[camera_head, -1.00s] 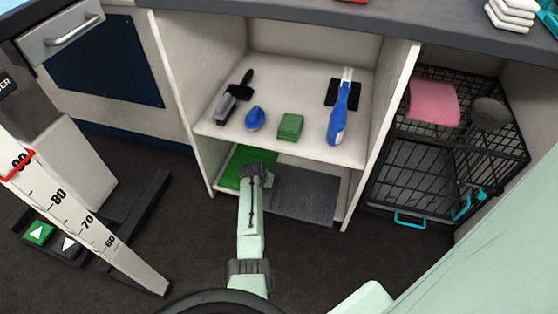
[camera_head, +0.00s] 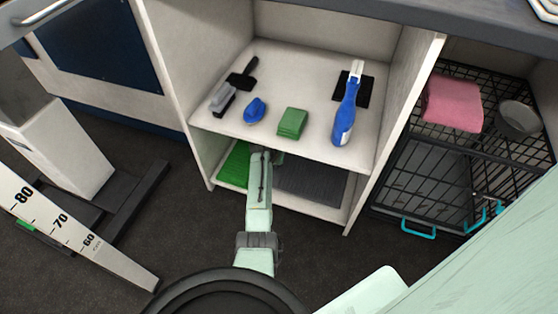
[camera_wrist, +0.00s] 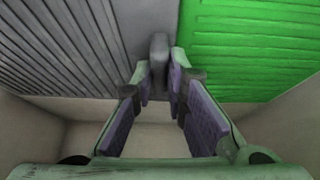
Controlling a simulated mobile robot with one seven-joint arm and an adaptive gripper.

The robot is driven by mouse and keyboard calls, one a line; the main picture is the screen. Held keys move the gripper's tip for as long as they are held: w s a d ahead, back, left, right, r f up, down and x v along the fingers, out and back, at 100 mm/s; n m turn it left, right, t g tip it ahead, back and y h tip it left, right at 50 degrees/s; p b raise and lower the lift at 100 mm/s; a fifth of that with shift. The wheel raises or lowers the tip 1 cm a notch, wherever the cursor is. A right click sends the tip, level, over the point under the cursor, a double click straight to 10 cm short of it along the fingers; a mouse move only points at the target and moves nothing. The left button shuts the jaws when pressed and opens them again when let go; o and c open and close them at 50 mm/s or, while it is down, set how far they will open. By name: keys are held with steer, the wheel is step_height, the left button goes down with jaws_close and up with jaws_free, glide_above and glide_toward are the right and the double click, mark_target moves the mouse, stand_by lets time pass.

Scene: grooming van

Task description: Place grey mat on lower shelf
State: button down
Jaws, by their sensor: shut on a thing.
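The grey ribbed mat (camera_head: 312,184) is in the lower shelf (camera_head: 305,211) of the white cabinet, on its right side. It fills the left of the wrist view (camera_wrist: 55,45). My gripper (camera_wrist: 159,80) is shut on a grey edge or tab at the mat's side, between the grey mat and a green mat (camera_wrist: 250,45). In the head view my arm reaches into the lower shelf, and the fingertips are hidden there. I cannot tell whether the grey mat rests flat on the shelf floor.
The green mat (camera_head: 235,163) lies at the left of the lower shelf. Above, the upper shelf (camera_head: 310,142) holds brushes, a green block (camera_head: 292,123) and a blue bottle (camera_head: 345,115). A wire crate (camera_head: 430,185) stands right; a measuring post (camera_head: 75,230) stands left.

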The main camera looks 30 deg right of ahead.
steer(key=shift+s+a+f, duration=0.15)
steer(key=shift+s+f, duration=0.05)
steer(key=shift+f, duration=0.1)
steer(key=c, duration=1.6)
jaws_free()
steer(key=shift+s+a+f, duration=0.1)
steer(key=shift+a+f, duration=0.05)
